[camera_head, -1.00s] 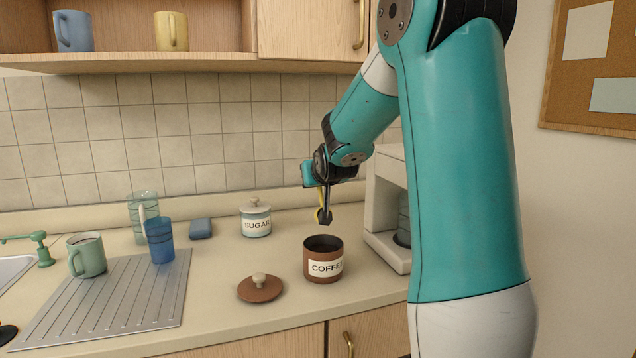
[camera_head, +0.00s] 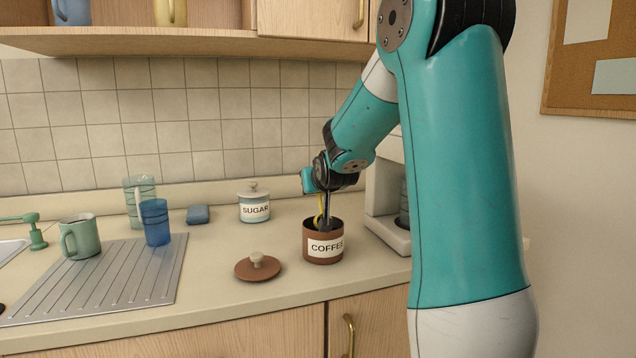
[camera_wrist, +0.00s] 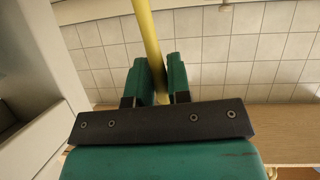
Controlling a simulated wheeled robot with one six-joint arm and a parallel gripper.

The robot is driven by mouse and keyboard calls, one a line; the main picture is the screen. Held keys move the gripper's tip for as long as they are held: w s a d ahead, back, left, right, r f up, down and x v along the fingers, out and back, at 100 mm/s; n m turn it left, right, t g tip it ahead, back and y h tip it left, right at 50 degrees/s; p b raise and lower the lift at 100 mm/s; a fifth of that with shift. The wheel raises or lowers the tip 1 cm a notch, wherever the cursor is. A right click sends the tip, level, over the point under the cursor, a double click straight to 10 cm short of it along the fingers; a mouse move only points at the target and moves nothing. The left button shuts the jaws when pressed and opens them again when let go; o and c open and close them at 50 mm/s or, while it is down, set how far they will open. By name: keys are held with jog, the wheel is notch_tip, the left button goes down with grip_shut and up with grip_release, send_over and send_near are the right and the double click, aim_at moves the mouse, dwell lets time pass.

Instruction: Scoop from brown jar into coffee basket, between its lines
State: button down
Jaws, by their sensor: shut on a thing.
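The brown jar (camera_head: 323,246), labelled COFFEE, stands open on the counter. Its brown lid (camera_head: 257,267) lies on the counter to its left. My gripper (camera_head: 322,193) is directly above the jar, shut on a yellow scoop handle (camera_head: 319,204). The handle also shows between the two green fingers of my gripper (camera_wrist: 157,80) in the wrist view. The scoop's lower end reaches down into the jar mouth; its bowl and any contents are hidden. The coffee machine (camera_head: 385,215) stands right of the jar, partly behind my arm. I cannot make out the coffee basket or its lines.
A SUGAR jar (camera_head: 254,207) stands behind and left of the coffee jar. A blue sponge (camera_head: 198,214), blue cup (camera_head: 155,222), clear glass (camera_head: 139,190) and green mug (camera_head: 80,236) are further left by the ridged drainboard (camera_head: 100,283).

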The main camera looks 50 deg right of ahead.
aim_at(319, 195)
jog(key=f+b, duration=0.1)
jog(key=f, duration=0.1)
jog(key=f+b, duration=0.2)
jog(key=shift+s+a, duration=0.1)
jog(key=shift+s, duration=0.1)
jog(key=p, duration=0.1)
jog(key=w+p, duration=0.1)
jog(key=p, duration=0.1)
jog(key=shift+d+r+g, duration=0.25)
jog(key=shift+g, duration=0.05)
jog(key=w+d+r+g+y+p, duration=0.1)
jog(key=g+p, duration=0.4)
jog(key=p, duration=1)
jog(key=w+d+r+n+g+y+p, duration=0.1)
jog(key=w+r+g+y+p, duration=0.2)
jog(key=p, duration=1.1)
jog(key=shift+w+d+r+g+y+p, duration=0.25)
jog(key=shift+w+d+g+y+p, duration=0.15)
jog(key=shift+w+g+y, duration=0.5)
jog(key=shift+w, duration=0.1)
